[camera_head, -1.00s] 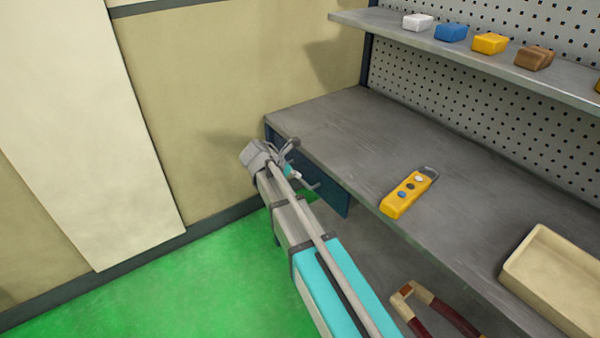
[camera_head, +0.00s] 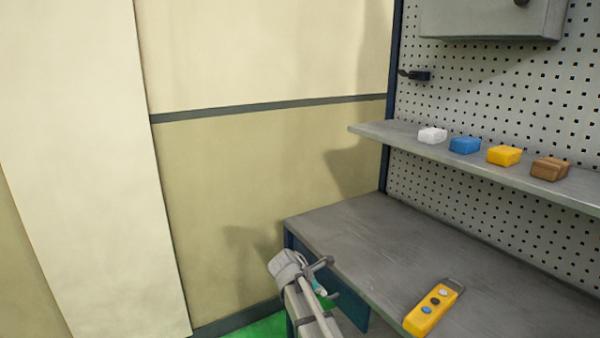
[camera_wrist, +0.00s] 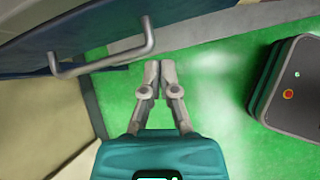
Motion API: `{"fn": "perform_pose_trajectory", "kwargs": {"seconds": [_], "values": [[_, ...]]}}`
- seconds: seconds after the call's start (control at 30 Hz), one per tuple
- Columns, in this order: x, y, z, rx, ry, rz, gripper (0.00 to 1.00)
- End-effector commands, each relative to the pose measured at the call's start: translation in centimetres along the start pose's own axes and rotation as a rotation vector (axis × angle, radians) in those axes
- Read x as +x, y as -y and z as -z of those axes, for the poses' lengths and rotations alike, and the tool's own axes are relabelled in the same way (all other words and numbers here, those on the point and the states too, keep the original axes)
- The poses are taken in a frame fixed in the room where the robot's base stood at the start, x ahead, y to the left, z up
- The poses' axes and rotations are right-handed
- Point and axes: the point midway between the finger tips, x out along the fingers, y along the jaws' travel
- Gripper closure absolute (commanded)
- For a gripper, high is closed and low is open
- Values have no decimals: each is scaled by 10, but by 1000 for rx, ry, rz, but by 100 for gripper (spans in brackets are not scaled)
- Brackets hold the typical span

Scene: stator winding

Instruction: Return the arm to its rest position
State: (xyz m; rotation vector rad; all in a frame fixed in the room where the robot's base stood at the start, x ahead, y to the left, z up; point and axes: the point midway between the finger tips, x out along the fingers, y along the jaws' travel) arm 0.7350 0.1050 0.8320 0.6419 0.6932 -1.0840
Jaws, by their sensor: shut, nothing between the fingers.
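My gripper (camera_wrist: 159,66) has a teal body and two grey fingers. In the wrist view its fingertips are together with nothing between them, pointing over the green floor. A grey bar handle (camera_wrist: 100,64) on a dark blue front lies just left of the fingertips, apart from them in the picture. In the head view my arm reaches to the bench's near left corner, at the bottom middle. The gripper's teal body (camera_head: 320,291) is small there and its fingers are hard to make out.
The grey bench top (camera_head: 350,225) carries a yellow button box (camera_head: 432,308). Above it, a shelf (camera_head: 385,133) holds white, blue, yellow and brown blocks in front of a pegboard. A beige wall (camera_head: 220,180) stands behind and left. Green floor (camera_wrist: 210,85) lies below my gripper.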

Motion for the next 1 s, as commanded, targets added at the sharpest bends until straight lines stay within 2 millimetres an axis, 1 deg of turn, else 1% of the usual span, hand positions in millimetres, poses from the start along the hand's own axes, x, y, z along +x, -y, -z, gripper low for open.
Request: {"fn": "perform_pose_trajectory", "kwargs": {"seconds": [0.03,0.2,0.4,0.7,0.8,1.0], "values": [[5,14,-4,70,-23,16,100],[19,53,-11,353,-111,85,100],[31,99,-17,702,-203,194,100],[38,163,-19,1216,-299,406,100],[38,180,-19,1366,-317,481,100],[36,204,-18,1579,-334,598,100]]}}
